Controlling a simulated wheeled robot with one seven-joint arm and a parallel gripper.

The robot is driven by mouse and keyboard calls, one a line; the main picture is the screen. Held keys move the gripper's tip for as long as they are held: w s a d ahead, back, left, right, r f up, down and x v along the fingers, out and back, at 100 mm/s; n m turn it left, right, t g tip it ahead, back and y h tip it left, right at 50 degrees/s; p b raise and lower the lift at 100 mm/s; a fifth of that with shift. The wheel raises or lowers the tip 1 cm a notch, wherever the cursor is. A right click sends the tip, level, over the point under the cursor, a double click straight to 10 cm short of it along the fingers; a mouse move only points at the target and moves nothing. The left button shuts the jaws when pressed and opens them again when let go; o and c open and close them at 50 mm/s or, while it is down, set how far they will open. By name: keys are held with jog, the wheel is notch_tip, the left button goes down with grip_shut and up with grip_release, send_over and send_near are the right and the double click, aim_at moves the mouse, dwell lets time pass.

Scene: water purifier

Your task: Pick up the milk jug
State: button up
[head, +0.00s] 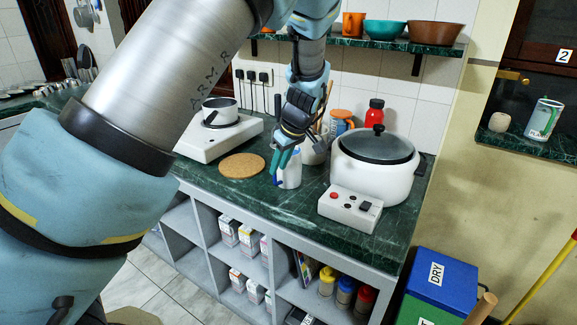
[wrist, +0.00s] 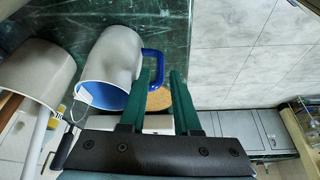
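The milk jug is white outside with a blue inside and a blue handle; in the wrist view (wrist: 112,52) it is at the upper left, its open mouth showing. In the head view the jug (head: 293,173) stands on the green marble counter, partly hidden by my gripper (head: 278,168). In the wrist view my gripper (wrist: 159,82) has its two green fingers apart. The jug's handle (wrist: 155,58) lies at the gap between the fingers, close to the left finger. I cannot tell whether they touch.
A white pot (head: 373,170) with a dark lid and control box stands right of the jug. A holder with utensils (wrist: 38,75) stands close beside it. A cork mat (head: 241,166) and a hotplate (head: 215,135) are to the left. A shelf (head: 350,42) with bowls hangs above.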

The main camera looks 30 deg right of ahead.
aim_at(274, 176)
jog(key=shift+p+x, duration=0.6)
jog(key=shift+x, duration=2.15)
grip_shut()
